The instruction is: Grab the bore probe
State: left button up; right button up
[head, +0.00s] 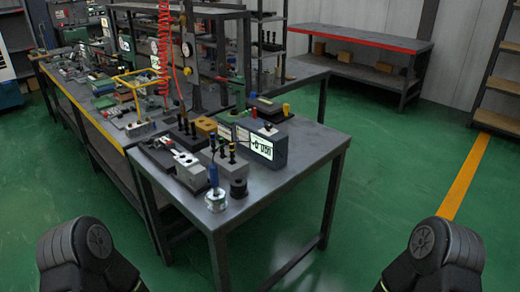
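A slim upright probe-like tool (213,177) stands at the near left corner of the grey table (290,165). Its dark stem rises from a silver and blue round base (215,201); it looks like the bore probe, but the view is too small to be sure. A boxy grey readout with a lit display (260,146) stands behind it to the right. My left arm (85,255) and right arm (440,255) show at the bottom corners, well apart from the table. Both grippers are out of view.
A black cylinder (238,188) stands close right of the probe-like tool. A grey block with black-topped pins (225,167) and a grey valve block (190,170) crowd behind. The table's right front is bare. A red coiled hose (165,45) hangs over the long bench.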

aim_at(214, 181)
jog(key=j+z, duration=0.15)
jog(key=z, duration=0.25)
jog(key=j+z, duration=0.2)
jog(key=z, duration=0.2)
jog(key=j+z, duration=0.15)
jog(key=z, duration=0.25)
jog(key=j+z, duration=0.2)
jog(key=z, duration=0.2)
jog(key=k+j+z, duration=0.15)
jog(key=j, duration=0.25)
jog(key=k+j+z, duration=0.1)
jog(key=j, duration=0.3)
jog(key=k+j+z, duration=0.15)
jog(key=j, duration=0.25)
jog(key=k+j+z, duration=0.15)
jog(key=k+j, duration=0.15)
